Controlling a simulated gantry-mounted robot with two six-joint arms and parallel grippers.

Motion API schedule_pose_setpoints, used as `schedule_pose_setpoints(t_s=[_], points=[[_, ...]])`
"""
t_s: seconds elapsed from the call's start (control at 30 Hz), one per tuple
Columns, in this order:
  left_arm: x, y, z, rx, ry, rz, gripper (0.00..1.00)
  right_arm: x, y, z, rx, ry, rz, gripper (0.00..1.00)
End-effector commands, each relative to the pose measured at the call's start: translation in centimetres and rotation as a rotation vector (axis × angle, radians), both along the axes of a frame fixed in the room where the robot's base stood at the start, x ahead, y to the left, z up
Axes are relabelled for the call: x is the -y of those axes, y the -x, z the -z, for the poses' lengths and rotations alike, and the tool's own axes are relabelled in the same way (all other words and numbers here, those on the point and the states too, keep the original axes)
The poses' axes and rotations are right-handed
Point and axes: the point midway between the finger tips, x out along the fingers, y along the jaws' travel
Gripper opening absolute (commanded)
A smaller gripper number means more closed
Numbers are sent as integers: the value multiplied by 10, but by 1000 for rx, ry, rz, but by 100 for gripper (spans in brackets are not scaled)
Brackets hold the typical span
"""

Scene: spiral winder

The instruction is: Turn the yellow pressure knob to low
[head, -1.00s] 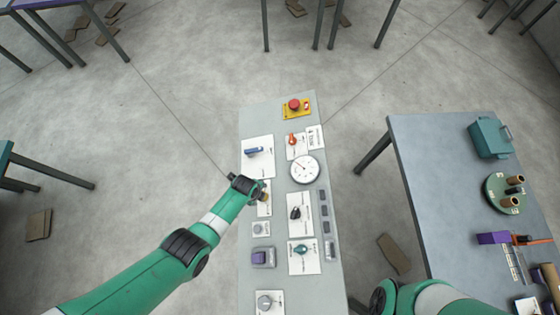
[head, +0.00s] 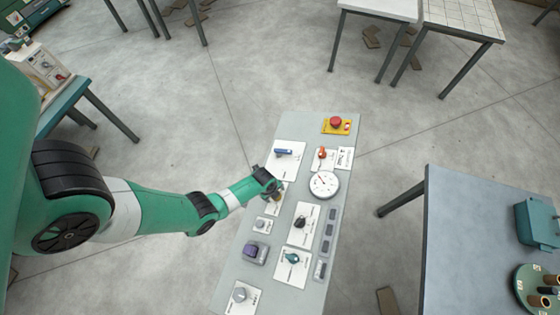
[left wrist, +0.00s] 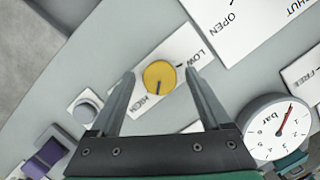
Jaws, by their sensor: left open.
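The yellow pressure knob (left wrist: 159,75) sits on a white plate with LOW at its upper right and HIGH at its lower left in the left wrist view. The knob's dark mark points down, toward the HIGH side. My left gripper (left wrist: 160,82) is open, with one finger on each side of the knob; I cannot tell whether either touches it. In the head view my left gripper (head: 274,190) is over the knob's plate and largely hides the knob. My right gripper is out of view.
The panel (head: 345,150) also carries a pressure gauge (head: 324,185), a red emergency button (head: 336,121), a blue handle (head: 283,152), a grey button (head: 260,224) and a purple switch (head: 255,252). A grey table (head: 460,230) stands at right.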

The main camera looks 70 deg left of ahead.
Motion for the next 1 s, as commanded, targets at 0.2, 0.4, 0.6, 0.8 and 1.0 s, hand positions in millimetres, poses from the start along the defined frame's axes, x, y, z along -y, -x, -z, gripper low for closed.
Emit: schedule_pose_setpoints(t_s=[0.2, 0.4, 0.6, 0.8, 1.0], points=[[0, 0, 0, 0, 0, 1, 65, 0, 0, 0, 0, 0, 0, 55], [0, 0, 0, 0, 0, 2, 29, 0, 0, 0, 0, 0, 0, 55], [0, 0, 0, -1, 0, 2, 0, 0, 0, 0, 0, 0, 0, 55], [1, 0, 0, -3, 3, -9, 0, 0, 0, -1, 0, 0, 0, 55], [0, -1, -1, -14, 19, -68, 0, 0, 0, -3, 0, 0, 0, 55]])
